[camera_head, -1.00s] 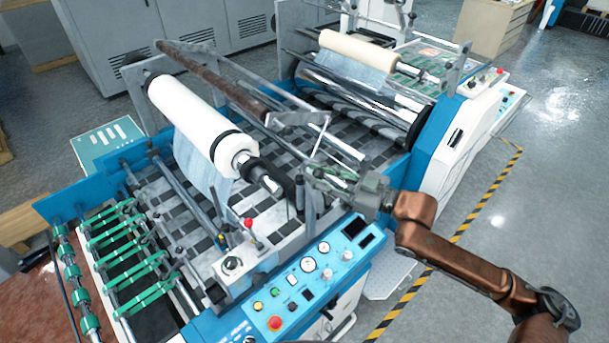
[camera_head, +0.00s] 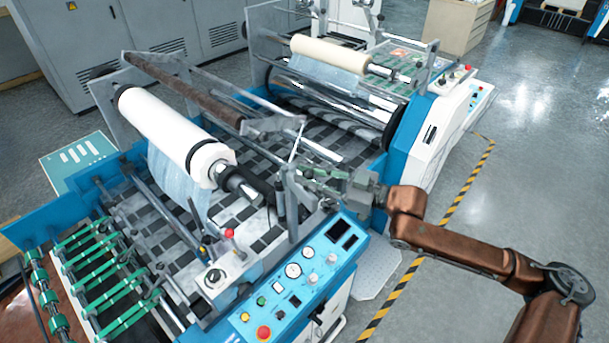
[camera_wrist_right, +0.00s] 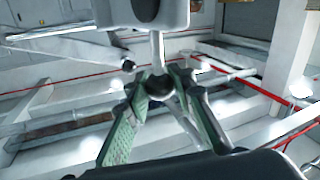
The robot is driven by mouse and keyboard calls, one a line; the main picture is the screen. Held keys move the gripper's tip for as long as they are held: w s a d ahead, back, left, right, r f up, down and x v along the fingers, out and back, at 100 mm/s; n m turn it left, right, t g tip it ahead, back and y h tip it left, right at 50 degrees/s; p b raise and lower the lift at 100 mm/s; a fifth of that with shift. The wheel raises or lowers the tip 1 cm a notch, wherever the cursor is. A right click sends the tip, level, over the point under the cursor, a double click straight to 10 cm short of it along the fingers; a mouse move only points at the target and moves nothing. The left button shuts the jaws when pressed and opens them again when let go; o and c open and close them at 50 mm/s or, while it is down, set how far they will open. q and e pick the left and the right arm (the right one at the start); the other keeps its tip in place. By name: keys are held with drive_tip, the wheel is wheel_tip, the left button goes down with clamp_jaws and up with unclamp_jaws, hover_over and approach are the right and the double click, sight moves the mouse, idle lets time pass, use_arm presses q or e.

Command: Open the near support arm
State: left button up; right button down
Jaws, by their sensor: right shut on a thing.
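The near roll, a white roll (camera_head: 180,130) of film, lies on its shaft across the front of the machine. The near support arm (camera_head: 291,205) is a grey metal upright beside the roll's right-hand shaft end, above the control panel. My right gripper (camera_head: 318,176) reaches in from the right at the top of this arm. In the right wrist view its green-padded fingers (camera_wrist_right: 158,93) are shut around a dark round knob (camera_wrist_right: 160,86) on a metal rod. The exact contact is small and partly hidden by the fingers. My left gripper is not in view.
The blue control panel (camera_head: 293,275) with buttons and gauges lies below my right gripper. A brown bar (camera_head: 185,88) and its bracket stand behind the near roll. A second, cream roll (camera_head: 330,53) is farther back. The grey floor at the right is open.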

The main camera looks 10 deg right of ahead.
drive_tip(key=shift+d+f, duration=0.1)
drive_tip(key=c, duration=2.1)
unclamp_jaws()
drive_tip(key=o, duration=0.3)
drive_tip(key=shift+s+d, duration=0.1)
drive_tip(key=shift+d, duration=0.05)
drive_tip(key=shift+o, duration=0.7)
drive_tip(key=v, duration=1.1)
drive_tip(key=shift+s+d, duration=0.2)
drive_tip(key=shift+d, duration=0.1)
drive_tip(key=shift+a, duration=0.1)
